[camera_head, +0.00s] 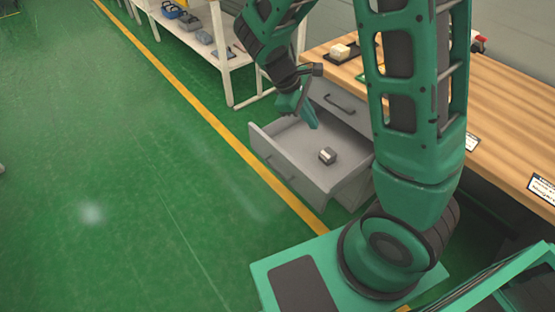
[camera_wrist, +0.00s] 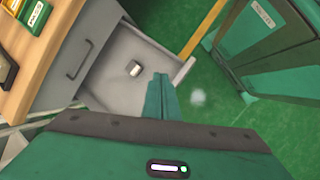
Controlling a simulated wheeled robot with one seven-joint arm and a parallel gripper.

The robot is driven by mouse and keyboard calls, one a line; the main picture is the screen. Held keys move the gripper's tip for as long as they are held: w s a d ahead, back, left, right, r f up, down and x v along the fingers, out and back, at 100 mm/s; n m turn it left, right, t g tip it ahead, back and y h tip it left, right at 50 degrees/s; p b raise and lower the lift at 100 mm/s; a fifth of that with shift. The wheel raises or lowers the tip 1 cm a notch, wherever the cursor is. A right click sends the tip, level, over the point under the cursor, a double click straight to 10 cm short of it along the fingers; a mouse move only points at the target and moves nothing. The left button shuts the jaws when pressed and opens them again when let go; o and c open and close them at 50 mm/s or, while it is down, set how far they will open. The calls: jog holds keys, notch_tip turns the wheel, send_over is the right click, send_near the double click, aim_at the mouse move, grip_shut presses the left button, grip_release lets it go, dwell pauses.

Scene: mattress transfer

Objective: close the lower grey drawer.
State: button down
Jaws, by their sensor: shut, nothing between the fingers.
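The lower grey drawer (camera_head: 272,155) is pulled out from the cabinet under the wooden workbench. A small metallic part (camera_head: 327,156) lies in it; the part also shows in the wrist view (camera_wrist: 134,69). In the wrist view the open drawer (camera_wrist: 110,85) lies ahead of my gripper. My gripper (camera_head: 312,122) is shut and empty. In the head view it appears over the far side of the open drawer. In the wrist view its fingers (camera_wrist: 161,82) point towards the drawer's front end. I cannot tell whether they touch the drawer.
The upper grey drawer (camera_head: 338,105) is shut above the open one. The wooden workbench (camera_head: 500,110) carries boxes and labels. A white shelf (camera_head: 222,58) with tools stands at the back. Green floor (camera_head: 130,190) beyond the yellow line is clear.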

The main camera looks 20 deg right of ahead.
jog(key=w+a+f+n+t+h, duration=0.2)
jog(key=a+f+n, duration=0.5)
jog(key=a+f, duration=0.15)
jog(key=w+a+f+n+t+h, duration=0.2)
jog(key=w+a+f+n, duration=0.1)
jog(key=a+f+n, duration=0.45)
jog(key=m, duration=0.2)
send_near(286, 160)
notch_tip(286, 160, down, 3)
jog(key=d, duration=0.3)
jog(key=shift+w+d+f+n, duration=0.25)
jog(key=shift+w+d, duration=0.25)
jog(key=shift+w, duration=0.15)
